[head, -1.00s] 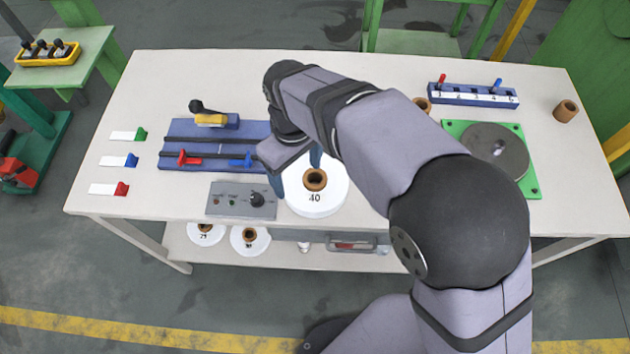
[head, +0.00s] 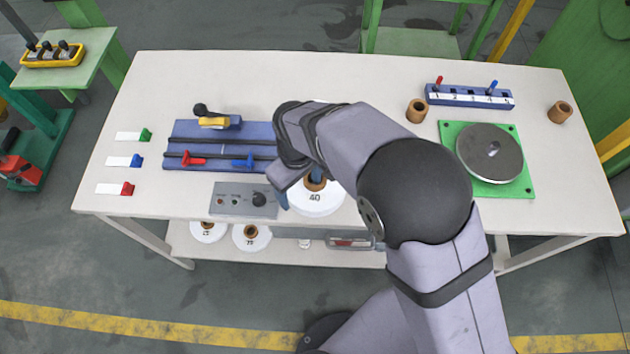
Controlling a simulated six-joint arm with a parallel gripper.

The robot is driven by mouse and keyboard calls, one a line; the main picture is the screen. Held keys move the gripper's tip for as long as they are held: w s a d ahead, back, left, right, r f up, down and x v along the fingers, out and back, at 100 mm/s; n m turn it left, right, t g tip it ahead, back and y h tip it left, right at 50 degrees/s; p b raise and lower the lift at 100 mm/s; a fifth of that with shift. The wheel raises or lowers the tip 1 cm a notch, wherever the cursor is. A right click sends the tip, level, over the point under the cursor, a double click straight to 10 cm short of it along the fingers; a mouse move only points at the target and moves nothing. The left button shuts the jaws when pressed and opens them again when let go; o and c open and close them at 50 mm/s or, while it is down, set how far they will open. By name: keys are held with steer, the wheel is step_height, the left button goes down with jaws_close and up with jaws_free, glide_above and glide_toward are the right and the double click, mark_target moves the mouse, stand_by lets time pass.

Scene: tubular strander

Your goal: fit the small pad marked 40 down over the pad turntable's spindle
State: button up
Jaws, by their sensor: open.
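The pad marked 40 (head: 315,203) is a white disc with a brown core, lying flat near the table's front edge, left of my forearm. My gripper (head: 300,187) is open over this pad. One blue finger is at the brown core and the other is by the disc's left side. Whether the fingers touch the core cannot be told, as my wrist hides part of the pad. The pad turntable (head: 477,165) stands at the right of the table, a dark grey disc on a green square plate. Its small spindle (head: 493,146) shows near the disc's middle.
A grey control box (head: 243,200) sits just left of the pad, with a blue rail fixture (head: 190,150) behind it. Brown cores (head: 416,110) and a blue numbered rack (head: 468,97) stand near the turntable. More white pads (head: 208,232) lie on the lower shelf.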

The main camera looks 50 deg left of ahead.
jaws_close()
steer(key=shift+r, duration=0.1)
